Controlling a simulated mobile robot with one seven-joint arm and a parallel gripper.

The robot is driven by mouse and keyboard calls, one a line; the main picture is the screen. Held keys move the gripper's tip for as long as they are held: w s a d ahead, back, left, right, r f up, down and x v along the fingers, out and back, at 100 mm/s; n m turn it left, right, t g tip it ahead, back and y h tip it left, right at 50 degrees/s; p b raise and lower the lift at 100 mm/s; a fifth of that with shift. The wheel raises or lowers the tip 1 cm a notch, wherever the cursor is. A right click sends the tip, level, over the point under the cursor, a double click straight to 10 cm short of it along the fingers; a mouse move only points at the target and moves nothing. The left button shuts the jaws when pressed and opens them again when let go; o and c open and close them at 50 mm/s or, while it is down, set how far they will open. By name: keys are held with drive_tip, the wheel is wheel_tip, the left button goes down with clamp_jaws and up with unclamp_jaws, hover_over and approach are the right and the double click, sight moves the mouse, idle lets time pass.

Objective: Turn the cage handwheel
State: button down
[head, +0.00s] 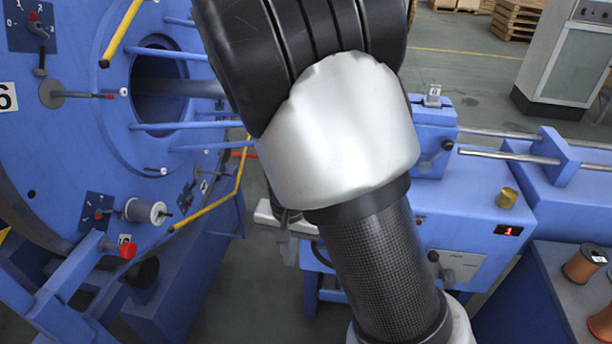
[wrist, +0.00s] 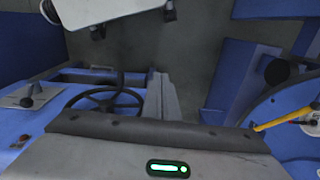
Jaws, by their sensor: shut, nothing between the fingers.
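The handwheel (wrist: 104,98) is a dark spoked wheel beside a blue machine housing, left of centre in the wrist view. In the head view only a dark piece of its rim (head: 317,255) shows beside my arm, which hides the rest. My gripper (wrist: 160,76) is shut and empty. Its pale fingers lie close together just right of the wheel in the wrist view, apart from the rim in the picture; the depth between them is hard to tell. In the head view, my gripper is largely hidden behind my wrist.
The large blue cage disc (head: 70,150) with rods and a yellow bar (head: 122,32) stands at left. A blue bench with a red display (head: 508,230) stands at right. Copper spools (head: 584,264) sit lower right. Grey floor shows between the machines.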

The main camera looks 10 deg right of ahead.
drive_tip(key=w+d+f+h, duration=0.1)
drive_tip(key=w+d+f, duration=0.1)
drive_tip(key=f, duration=0.4)
drive_tip(key=w+d+f+t+h, duration=0.1)
drive_tip(key=w+d+f+h, duration=0.1)
drive_tip(key=d+f, duration=0.3)
drive_tip(key=w+d+f+t+h, duration=0.1)
drive_tip(key=d+f, duration=0.3)
drive_tip(key=f, duration=0.5)
drive_tip(key=shift+w+f+h+b, duration=0.15)
drive_tip(key=shift+w+h+b, duration=0.25)
drive_tip(key=shift+h, duration=0.3)
drive_tip(key=shift+d, duration=0.1)
drive_tip(key=shift+s+d+f+h+p, duration=0.2)
drive_tip(key=shift+d+f+h, duration=0.2)
drive_tip(key=shift+d, duration=0.15)
drive_tip(key=shift+s+d+f+h+p, duration=0.25)
drive_tip(key=shift+d+h, duration=0.15)
drive_tip(key=shift+d, duration=0.1)
drive_tip(key=shift+w+a, duration=0.15)
